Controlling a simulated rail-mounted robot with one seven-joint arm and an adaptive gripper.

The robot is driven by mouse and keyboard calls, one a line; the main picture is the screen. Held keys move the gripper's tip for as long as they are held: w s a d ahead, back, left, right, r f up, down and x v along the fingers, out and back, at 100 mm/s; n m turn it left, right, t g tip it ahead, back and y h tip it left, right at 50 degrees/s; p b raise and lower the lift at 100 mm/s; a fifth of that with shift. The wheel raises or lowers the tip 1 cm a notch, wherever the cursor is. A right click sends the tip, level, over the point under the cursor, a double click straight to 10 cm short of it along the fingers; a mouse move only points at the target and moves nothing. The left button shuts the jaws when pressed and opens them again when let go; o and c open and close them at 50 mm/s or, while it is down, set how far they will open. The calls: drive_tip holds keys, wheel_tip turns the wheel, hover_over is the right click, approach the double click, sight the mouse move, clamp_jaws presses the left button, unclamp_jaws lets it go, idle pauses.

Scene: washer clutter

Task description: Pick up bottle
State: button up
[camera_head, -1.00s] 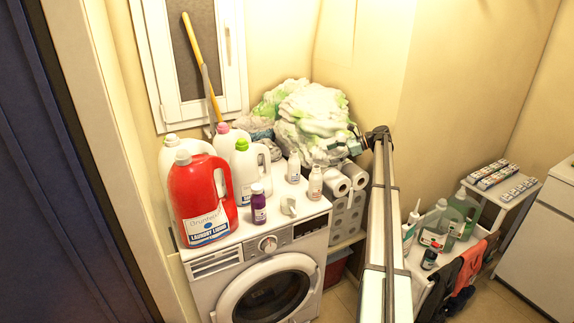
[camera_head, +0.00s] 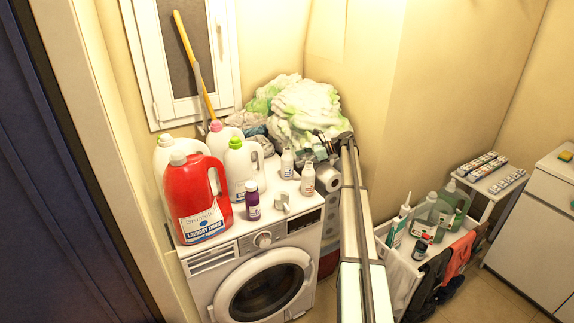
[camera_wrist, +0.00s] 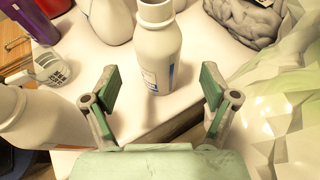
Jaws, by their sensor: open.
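Two small white bottles stand upright on the washing machine. The rear one (camera_head: 287,163) shows in the wrist view (camera_wrist: 158,55) ahead of and between my open fingers, apart from them, with its top cut off by the frame edge. The front one (camera_head: 308,180) shows at the lower left of the wrist view (camera_wrist: 38,118), outside my left finger. My gripper (camera_wrist: 160,90) is open and empty. In the head view my gripper (camera_head: 323,148) is small and partly hidden by my arm, to the right of the bottles. The task does not say which bottle.
Crumpled bags (camera_head: 300,110) rise behind my gripper. Paper rolls (camera_head: 328,178) stand right of the washer.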

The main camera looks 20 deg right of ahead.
sight(287, 163)
drive_tip(key=shift+p+x, duration=1.25)
drive_tip(key=shift+x, duration=1.45)
drive_tip(key=shift+a+f, duration=0.2)
drive_tip(key=c, duration=1.4)
